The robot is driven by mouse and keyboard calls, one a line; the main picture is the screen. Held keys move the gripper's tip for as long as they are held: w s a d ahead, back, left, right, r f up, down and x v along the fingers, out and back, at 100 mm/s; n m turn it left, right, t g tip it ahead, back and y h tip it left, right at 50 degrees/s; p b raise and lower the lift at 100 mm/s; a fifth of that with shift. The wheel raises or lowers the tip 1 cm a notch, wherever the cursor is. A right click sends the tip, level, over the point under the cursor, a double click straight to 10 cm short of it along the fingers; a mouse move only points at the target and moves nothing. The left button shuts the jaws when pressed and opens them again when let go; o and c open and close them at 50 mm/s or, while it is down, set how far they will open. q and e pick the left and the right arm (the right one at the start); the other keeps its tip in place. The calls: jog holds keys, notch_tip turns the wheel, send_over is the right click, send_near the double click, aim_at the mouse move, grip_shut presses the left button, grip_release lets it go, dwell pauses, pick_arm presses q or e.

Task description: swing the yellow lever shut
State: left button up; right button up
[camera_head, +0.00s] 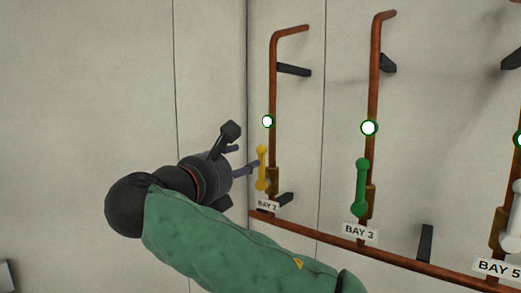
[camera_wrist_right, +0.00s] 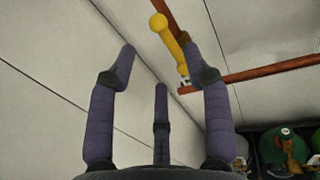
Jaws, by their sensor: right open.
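The yellow lever (camera_head: 262,172) is at the lower part of the left copper pipe, above the BAY 2 label (camera_head: 267,206). It points upward, nearly along the pipe, with its rounded end on top. In the right wrist view the yellow lever (camera_wrist_right: 168,36) is ahead, near the tip of the right-hand finger, which overlaps its lower end. My right gripper (camera_head: 245,160) is just left of the lever with its fingers spread and nothing between them; it also shows in the wrist view (camera_wrist_right: 160,58). Contact with the lever cannot be told. My left gripper is out of view.
A green lever (camera_head: 361,188) is on the BAY 3 pipe, and a pale lever (camera_head: 516,215) at BAY 5 is cut off at the edge. Dark brackets (camera_head: 294,70) hold the pipes. A horizontal copper pipe (camera_head: 400,266) runs below.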

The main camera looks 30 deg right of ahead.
aim_at(259, 154)
jog(key=p+x, duration=0.1)
jog(key=x, duration=0.9)
jog(key=shift+w+f+p, duration=0.1)
jog(key=shift+p, duration=0.3)
grip_shut()
